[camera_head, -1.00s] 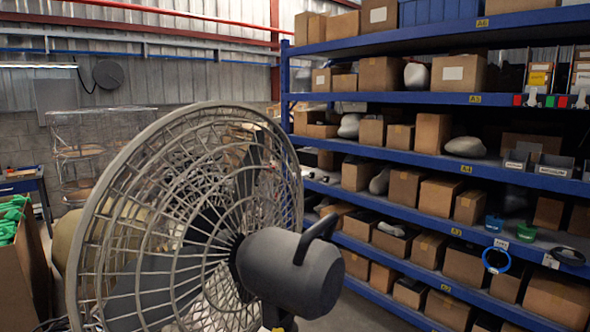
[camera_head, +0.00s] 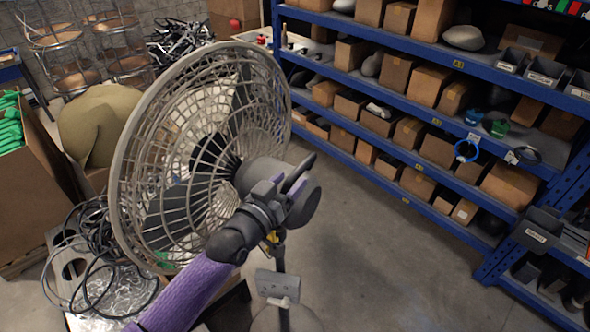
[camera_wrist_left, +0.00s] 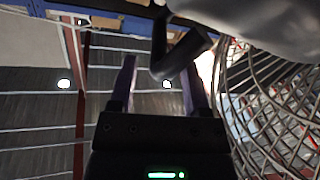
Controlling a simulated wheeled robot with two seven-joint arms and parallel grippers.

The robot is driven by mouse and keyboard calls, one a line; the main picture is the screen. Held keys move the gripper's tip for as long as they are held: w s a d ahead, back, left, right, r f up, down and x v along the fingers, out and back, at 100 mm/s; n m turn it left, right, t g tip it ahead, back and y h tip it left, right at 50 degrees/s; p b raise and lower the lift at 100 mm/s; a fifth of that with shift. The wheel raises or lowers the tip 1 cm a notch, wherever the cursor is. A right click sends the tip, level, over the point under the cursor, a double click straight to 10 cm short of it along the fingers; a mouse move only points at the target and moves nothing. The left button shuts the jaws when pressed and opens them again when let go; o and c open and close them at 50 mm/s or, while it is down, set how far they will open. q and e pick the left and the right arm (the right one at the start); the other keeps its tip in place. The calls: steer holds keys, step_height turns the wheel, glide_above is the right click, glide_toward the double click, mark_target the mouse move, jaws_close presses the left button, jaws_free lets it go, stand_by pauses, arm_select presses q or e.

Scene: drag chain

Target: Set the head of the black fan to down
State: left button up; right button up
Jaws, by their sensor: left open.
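The black fan has a round grey wire cage (camera_head: 150,110) facing left and away, with a dark motor housing (camera_head: 309,205) behind it. A curved black handle sticks out of the housing. My left gripper (camera_head: 290,187) is at the back of the housing, by this handle. In the left wrist view, its two fingers (camera_wrist_left: 160,85) are open, and the black handle (camera_wrist_left: 182,55) reaches between them; contact cannot be told. The cage (camera_wrist_left: 270,100) fills the right of that view. My purple left arm hides part of the fan's lower back. My right gripper is out of view.
Blue shelves (camera_head: 420,95) with cardboard boxes stand behind and to the right. A table with black cables (camera_head: 95,260) is at lower left, beside a large box (camera_head: 40,190) of green items. Bare floor (camera_head: 380,260) lies right of the fan.

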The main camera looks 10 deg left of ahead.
arm_select(q)
steer(key=shift+x, duration=1.35)
jaws_close()
stand_by(0.4)
